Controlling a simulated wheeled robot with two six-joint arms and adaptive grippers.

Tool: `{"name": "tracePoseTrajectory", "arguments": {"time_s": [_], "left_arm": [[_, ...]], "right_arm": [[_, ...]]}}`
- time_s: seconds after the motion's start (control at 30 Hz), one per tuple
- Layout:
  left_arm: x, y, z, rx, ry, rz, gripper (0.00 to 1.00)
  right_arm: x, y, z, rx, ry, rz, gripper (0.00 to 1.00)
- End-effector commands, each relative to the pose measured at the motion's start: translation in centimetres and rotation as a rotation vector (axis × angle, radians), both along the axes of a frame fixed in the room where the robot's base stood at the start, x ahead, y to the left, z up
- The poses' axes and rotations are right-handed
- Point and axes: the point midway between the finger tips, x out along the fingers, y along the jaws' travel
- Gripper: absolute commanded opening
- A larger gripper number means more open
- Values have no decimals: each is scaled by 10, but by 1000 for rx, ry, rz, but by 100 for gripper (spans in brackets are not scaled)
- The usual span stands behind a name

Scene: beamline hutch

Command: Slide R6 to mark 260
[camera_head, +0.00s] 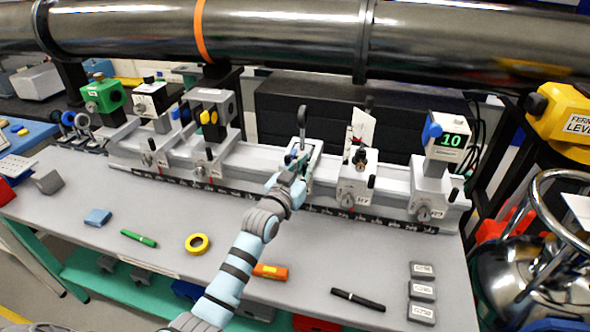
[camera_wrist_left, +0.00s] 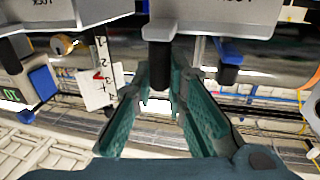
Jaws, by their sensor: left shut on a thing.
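A long grey rail (camera_head: 240,170) with a dark scale strip along its front carries several riders. No label reading R6 is legible to me, and the scale numbers are too small to read surely. My left gripper (camera_head: 294,184) is at the front of the middle rider (camera_head: 312,150), which has a dark upright post. In the left wrist view the jaws (camera_wrist_left: 160,95) stand on either side of a black peg (camera_wrist_left: 160,68) under a grey block (camera_wrist_left: 172,30), shut on it. The gripper hides much of this rider's front. My right gripper is not in view.
A rider with a white card (camera_head: 361,130) stands close to the right, then one with a green "10" display (camera_head: 448,140). A rider with yellow knobs (camera_head: 210,118) stands left, beyond a gap. A large dark pipe (camera_head: 290,35) crosses above. Tape (camera_head: 197,244) and pens lie in front.

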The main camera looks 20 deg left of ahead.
Motion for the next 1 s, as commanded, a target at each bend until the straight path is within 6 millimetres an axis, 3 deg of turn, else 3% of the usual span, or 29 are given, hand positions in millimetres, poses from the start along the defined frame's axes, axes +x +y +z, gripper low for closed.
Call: {"name": "tracePoseTrajectory", "arguments": {"time_s": [0.13, 0.17, 0.27, 0.63, 0.77, 1.0], "left_arm": [[-1, 1, -4, -2, 12, 1, 0], [-1, 1, -4, -2, 12, 1, 18], [-1, 2, -3, -1, 9, 2, 34], [-7, 3, -1, 0, 4, 3, 34], [-32, 3, -2, 2, 6, 3, 34], [-98, 4, -2, 2, 8, 2, 34]], "right_arm": [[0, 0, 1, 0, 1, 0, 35], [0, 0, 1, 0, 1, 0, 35], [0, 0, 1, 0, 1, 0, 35], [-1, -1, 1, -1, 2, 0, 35], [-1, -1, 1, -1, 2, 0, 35], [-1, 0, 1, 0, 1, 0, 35]]}}
